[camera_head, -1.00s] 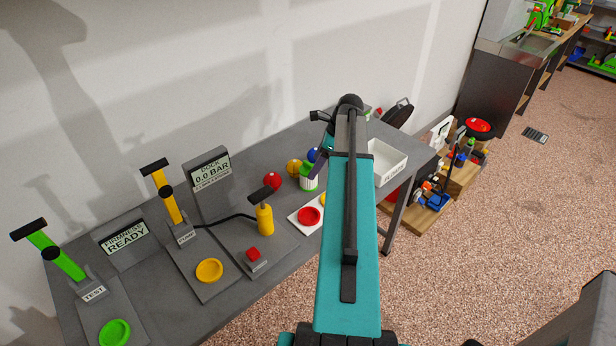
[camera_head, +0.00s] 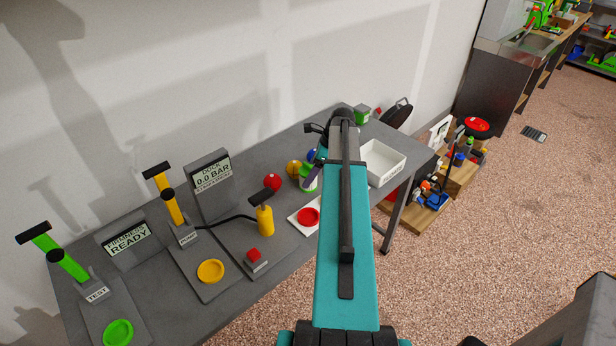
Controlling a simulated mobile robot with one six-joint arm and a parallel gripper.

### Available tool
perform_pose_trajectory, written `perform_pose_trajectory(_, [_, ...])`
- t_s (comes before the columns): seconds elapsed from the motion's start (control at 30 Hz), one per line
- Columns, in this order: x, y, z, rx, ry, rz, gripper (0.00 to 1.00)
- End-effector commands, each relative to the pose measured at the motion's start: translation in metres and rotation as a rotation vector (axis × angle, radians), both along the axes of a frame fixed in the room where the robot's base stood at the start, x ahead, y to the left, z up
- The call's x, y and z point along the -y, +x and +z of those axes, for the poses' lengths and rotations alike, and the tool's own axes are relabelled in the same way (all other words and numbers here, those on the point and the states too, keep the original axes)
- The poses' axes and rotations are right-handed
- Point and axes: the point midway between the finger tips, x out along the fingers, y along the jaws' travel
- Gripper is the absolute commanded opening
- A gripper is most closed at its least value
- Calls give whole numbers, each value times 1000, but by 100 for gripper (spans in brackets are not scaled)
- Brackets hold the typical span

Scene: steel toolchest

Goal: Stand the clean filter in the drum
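I cannot make out a thing that is surely the clean filter or the drum. A small white and green cylinder (camera_head: 308,180) stands on the grey bench behind the left side of my teal arm, with a dark purple strip across it. I cannot tell whether this strip belongs to it or to my gripper. The far end of my arm reaches over the back of the bench near this cylinder. My gripper's fingers are hidden behind the arm, so its opening and anything in it do not show.
A white tray (camera_head: 384,164) sits right of my arm. Red (camera_head: 272,182), yellow (camera_head: 293,167) and blue balls lie near the cylinder.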

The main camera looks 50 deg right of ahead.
Motion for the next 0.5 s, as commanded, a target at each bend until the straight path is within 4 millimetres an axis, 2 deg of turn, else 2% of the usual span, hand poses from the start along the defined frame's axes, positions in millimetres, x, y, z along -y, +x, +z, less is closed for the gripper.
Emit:
perform_pose_trajectory(0.2, [-3, 4, -13, 0, 1, 0, 72])
perform_pose_trajectory(0.5, [-3, 5, -15, 0, 0, 1, 72])
